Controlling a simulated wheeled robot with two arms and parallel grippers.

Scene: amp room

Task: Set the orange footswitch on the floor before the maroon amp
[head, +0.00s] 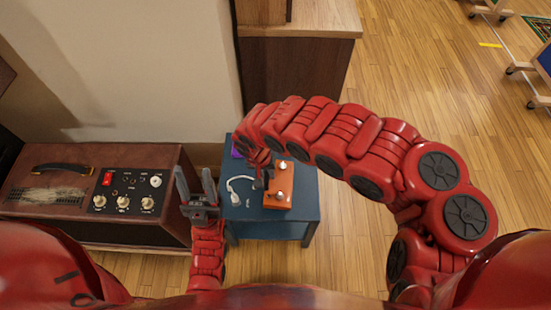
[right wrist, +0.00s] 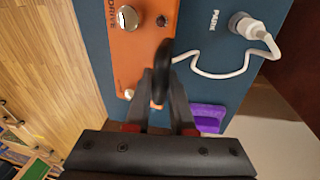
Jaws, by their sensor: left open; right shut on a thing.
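The orange footswitch (head: 279,203) with two silver knobs rests on the blue side table. It shows close up in the right wrist view (right wrist: 128,48). My right gripper (head: 263,176) is at its left side; in the right wrist view its fingers (right wrist: 161,104) are shut on an upright black part at the footswitch's edge, partly hidden by the fingers. The maroon amp (head: 140,160), with a black handle, a red switch and cream knobs, stands at the left by the wall. My left gripper (head: 195,182) is open and empty between the amp and the table.
The blue table (head: 305,190) also bears a white cable with a plug (head: 238,190) and a purple item (head: 236,152). A wooden cabinet (head: 300,70) stands behind it. Wood floor (head: 135,266) shows in front of the amp; the right side has open floor.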

